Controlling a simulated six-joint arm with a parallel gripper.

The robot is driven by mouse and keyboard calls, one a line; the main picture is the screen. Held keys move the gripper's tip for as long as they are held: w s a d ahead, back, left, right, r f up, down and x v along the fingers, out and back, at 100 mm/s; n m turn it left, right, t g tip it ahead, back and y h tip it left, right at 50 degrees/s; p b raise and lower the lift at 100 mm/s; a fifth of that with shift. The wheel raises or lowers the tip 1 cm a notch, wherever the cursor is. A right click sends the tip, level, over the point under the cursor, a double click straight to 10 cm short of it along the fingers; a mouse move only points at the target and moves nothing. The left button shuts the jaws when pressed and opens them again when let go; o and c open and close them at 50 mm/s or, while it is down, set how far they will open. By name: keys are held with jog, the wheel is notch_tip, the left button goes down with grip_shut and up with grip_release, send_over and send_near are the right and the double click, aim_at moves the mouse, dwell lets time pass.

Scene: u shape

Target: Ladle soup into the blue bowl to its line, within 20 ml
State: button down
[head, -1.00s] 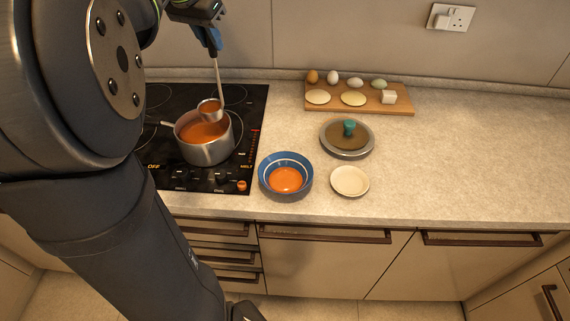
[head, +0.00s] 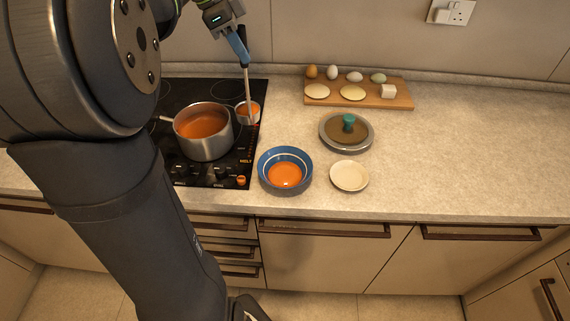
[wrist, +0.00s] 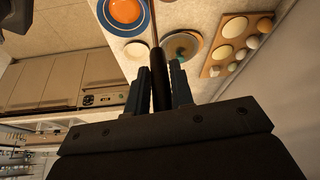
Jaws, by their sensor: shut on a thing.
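The blue bowl (head: 285,187) stands on the counter right of the hob. Orange soup lies in its bottom, below a pale line around the inside wall. The soup pot (head: 206,148) sits on the hob with orange soup in it. My gripper (head: 237,42) is shut on the ladle handle, above the back of the hob. The ladle (head: 248,113) hangs upright with soup in its cup, right of the pot and clear of its rim. In the wrist view, the fingers (wrist: 161,88) hold the dark handle, and the bowl (wrist: 124,12) shows at the top; the ladle cup is out of sight.
A round lid with a green knob (head: 346,133) and a small cream plate (head: 349,176) lie right of the bowl. A wooden board (head: 385,104) with eggs, flat rounds and a white block stands at the back. The counter's right side is clear.

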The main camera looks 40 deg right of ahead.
jog(key=s+a+f+m+g+y, duration=0.1)
jog(key=s+f+m+g+y, duration=0.1)
jog(key=s+m, duration=0.7)
jog(key=shift+s+a+f+m+y, duration=0.2)
jog(key=shift+s+f+m+y, duration=0.05)
jog(key=shift+f+m+y, duration=0.4)
jog(key=shift+s+a+f+t+h, duration=0.1)
jog(key=shift+s+a+f+t, duration=0.25)
jog(key=shift+s, duration=0.4)
jog(key=shift+s+a+f+t+h, duration=0.15)
jog(key=shift+s+t, duration=0.3)
jog(key=shift+s, duration=0.35)
jog(key=shift+s+a+f+t+h, duration=0.1)
jog(key=shift+s+f+t, duration=0.25)
jog(key=shift+s, duration=0.4)
jog(key=shift+s+a+f+t+h, duration=0.1)
jog(key=shift+s+a+t+h, duration=0.1)
jog(key=shift+s+t, duration=0.3)
jog(key=shift+s+a+f+t+h, duration=0.15)
jog(key=shift+s+t, duration=0.1)
jog(key=shift+s, duration=0.45)
jog(key=shift+s+a+f+t, duration=0.2)
jog(key=shift+s+f+t, duration=0.3)
jog(key=shift+s, duration=0.25)
jog(key=shift+s+a+f+t, duration=0.2)
jog(key=shift+s+f+t, duration=0.2)
jog(key=shift+s+f, duration=0.25)
dwell(0.6)
